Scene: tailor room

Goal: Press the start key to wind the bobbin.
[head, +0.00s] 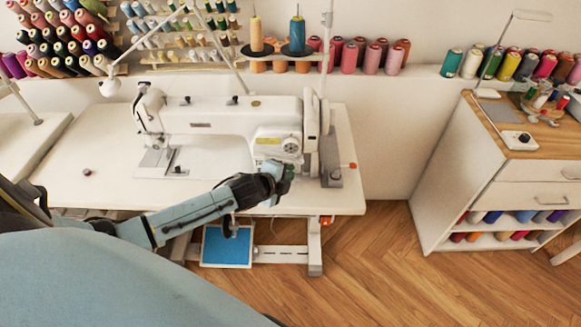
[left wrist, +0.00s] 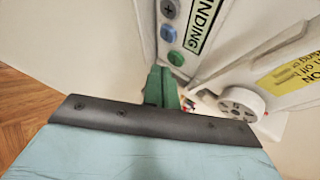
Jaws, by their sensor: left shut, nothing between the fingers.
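The white sewing machine (head: 235,115) stands on a white table. In the left wrist view, a panel (left wrist: 186,75) carries a column of round buttons beside a label ending in "NDING". No bobbin is clearly visible.
A white dial (left wrist: 241,104) and a yellow label (left wrist: 290,72) are on the machine right of the fingers. Thread cones (head: 372,57) line the shelf behind. A white cabinet (head: 490,190) stands at right. Floor between table and cabinet is clear.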

